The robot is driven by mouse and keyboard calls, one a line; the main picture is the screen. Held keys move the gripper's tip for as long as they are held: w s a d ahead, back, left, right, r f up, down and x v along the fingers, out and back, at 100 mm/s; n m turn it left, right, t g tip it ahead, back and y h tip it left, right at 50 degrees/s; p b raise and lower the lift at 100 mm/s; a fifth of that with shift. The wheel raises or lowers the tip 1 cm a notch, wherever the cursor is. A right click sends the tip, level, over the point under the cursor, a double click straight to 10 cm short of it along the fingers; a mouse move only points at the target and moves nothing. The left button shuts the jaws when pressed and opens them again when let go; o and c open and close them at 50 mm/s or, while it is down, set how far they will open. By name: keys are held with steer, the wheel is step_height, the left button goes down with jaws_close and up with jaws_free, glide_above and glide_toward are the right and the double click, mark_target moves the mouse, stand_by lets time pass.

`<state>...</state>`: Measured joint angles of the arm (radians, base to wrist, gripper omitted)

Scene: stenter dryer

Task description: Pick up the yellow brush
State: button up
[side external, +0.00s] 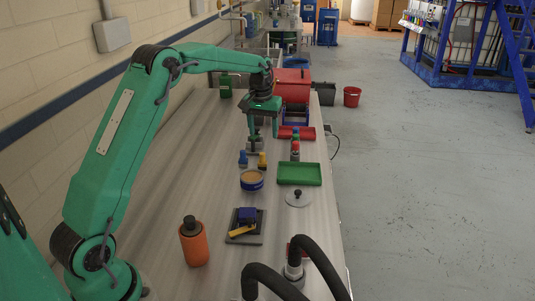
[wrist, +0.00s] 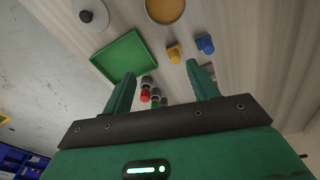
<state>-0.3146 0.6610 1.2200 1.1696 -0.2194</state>
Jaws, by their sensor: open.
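A small yellow piece (side external: 262,160), which looks like the yellow brush, is on the grey bench beside a similar blue piece (side external: 242,158). In the wrist view the yellow brush (wrist: 174,54) is beyond the fingertips, left of the blue piece (wrist: 205,44). My gripper (side external: 262,132) is above the bench, a little behind the yellow brush in the side view. Its fingers are spread with nothing held between them, as the wrist view of the gripper (wrist: 160,75) shows. A grey object (side external: 254,144) below the gripper is partly hidden.
Small red and green-topped cylinders (side external: 295,147) stand near a green tray (side external: 299,173). A tan-filled round tin (side external: 252,179), a lid (side external: 297,198), an orange bottle (side external: 194,243) and a dark plate (side external: 243,239) with blue and yellow pieces are nearer. A red box (side external: 292,85) is behind.

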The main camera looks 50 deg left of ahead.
steer(key=n, duration=0.1)
glide_above(262, 162)
steer(key=shift+g, duration=0.4)
steer(key=f, duration=0.7)
steer(key=shift+a+f, duration=0.15)
steer(key=shift+a, duration=0.15)
steer(key=shift+w+f, duration=0.2)
steer(key=shift+f, duration=1.75)
steer(key=shift+w+f, duration=0.15)
steer(key=shift+f, duration=1.8)
steer(key=c, duration=1.1)
